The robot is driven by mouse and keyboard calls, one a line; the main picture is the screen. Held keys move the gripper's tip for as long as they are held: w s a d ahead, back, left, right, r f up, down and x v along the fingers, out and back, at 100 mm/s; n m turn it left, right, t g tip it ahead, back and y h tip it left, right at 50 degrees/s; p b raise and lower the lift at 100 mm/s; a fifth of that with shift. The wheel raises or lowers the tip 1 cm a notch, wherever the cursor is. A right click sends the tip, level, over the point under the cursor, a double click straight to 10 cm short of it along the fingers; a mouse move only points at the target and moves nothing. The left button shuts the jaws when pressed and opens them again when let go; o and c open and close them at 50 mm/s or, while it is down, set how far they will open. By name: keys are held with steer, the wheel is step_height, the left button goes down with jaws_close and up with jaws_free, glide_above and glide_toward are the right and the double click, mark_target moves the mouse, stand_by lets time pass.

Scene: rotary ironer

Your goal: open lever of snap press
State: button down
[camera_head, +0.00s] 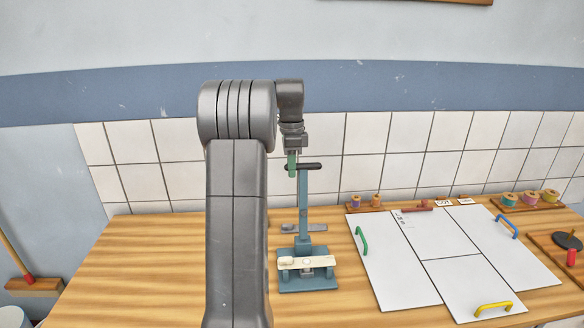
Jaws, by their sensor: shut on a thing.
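The teal snap press (308,284) stands on the wooden table right of my arm. Its lever (303,200) points straight up and ends in a black crossbar handle (311,166). My gripper (292,169) hangs down from above at the left part of this handle and is shut on it. One green finger shows; the other finger is hidden. A pale strip (293,263) lies across the press base.
White panels (392,270) with green, blue and yellow handles lie right of the press. Thread spools (376,200) stand on a wooden strip at the back. A flat grey metal piece (317,227) lies behind the press. The tiled wall (410,135) is close behind.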

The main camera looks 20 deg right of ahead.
steer(key=shift+w, duration=0.25)
steer(key=c, duration=1.5)
jaws_free()
steer(key=shift+w, duration=0.15)
steer(key=shift+o, duration=1)
steer(key=shift+w+d+f, duration=0.1)
steer(key=shift+w+f, duration=0.05)
steer(key=shift+w, duration=0.2)
steer(key=shift+s, duration=0.15)
step_height(320, 180, up, 14)
steer(key=shift+w, duration=0.4)
steer(key=shift+d+f, duration=0.1)
steer(key=shift+f, duration=0.05)
step_height(320, 180, down, 14)
steer(key=shift+s, duration=0.45)
